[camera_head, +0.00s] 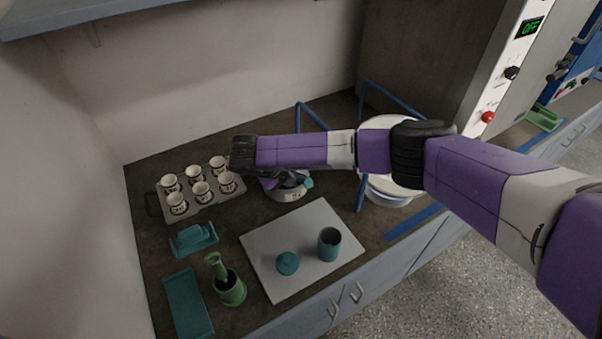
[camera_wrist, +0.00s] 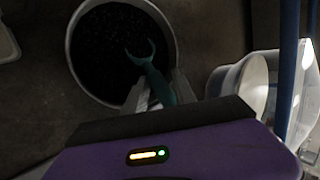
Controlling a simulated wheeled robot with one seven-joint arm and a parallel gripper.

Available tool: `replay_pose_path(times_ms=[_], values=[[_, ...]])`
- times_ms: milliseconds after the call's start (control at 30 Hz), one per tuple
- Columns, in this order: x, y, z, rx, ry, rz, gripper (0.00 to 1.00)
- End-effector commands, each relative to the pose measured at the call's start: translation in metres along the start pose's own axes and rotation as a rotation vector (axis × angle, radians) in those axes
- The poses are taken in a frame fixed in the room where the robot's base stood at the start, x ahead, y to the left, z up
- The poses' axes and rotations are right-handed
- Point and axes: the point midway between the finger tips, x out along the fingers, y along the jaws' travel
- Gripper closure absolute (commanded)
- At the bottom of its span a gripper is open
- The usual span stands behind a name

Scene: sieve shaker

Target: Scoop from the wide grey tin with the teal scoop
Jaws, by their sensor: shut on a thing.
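The wide grey tin (camera_head: 289,196) stands on the bench behind the grey board, partly hidden under my arm. In the wrist view the tin (camera_wrist: 72,52) is a round, light-rimmed vessel with dark granular contents. My gripper (camera_wrist: 158,90) is shut on the teal scoop (camera_wrist: 158,80), which lies between its fingers. The scoop's curved teal end is over the dark contents, inside the rim's outline. I cannot tell whether it touches them. In the head view a bit of teal (camera_head: 308,183) shows at the tin's right side.
A rack (camera_head: 205,208) of several patterned cups stands left of the tin. The grey board (camera_head: 275,246) holds a teal cup (camera_head: 329,243) and a teal lidded jar (camera_head: 287,263). A green mortar (camera_head: 230,289) stands front left. A white round vessel (camera_head: 388,198) and blue bars (camera_head: 313,117) are close right.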

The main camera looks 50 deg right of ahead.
Motion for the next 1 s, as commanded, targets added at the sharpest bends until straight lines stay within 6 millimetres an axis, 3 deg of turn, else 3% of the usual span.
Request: replay_pose_path(times_ms=[33, 233, 500, 767, 1000], values=[[0.004, 0.030, -0.016, -0.022, 0.019, 0.083, 1.00], [0.002, 0.032, -0.016, -0.002, 0.021, 0.201, 1.00], [-0.004, 0.024, -0.014, 0.025, 0.024, 0.345, 1.00], [-0.011, 0.011, -0.012, -0.004, 0.019, 0.192, 1.00], [-0.016, -0.001, -0.011, 0.024, 0.026, 0.317, 1.00]])
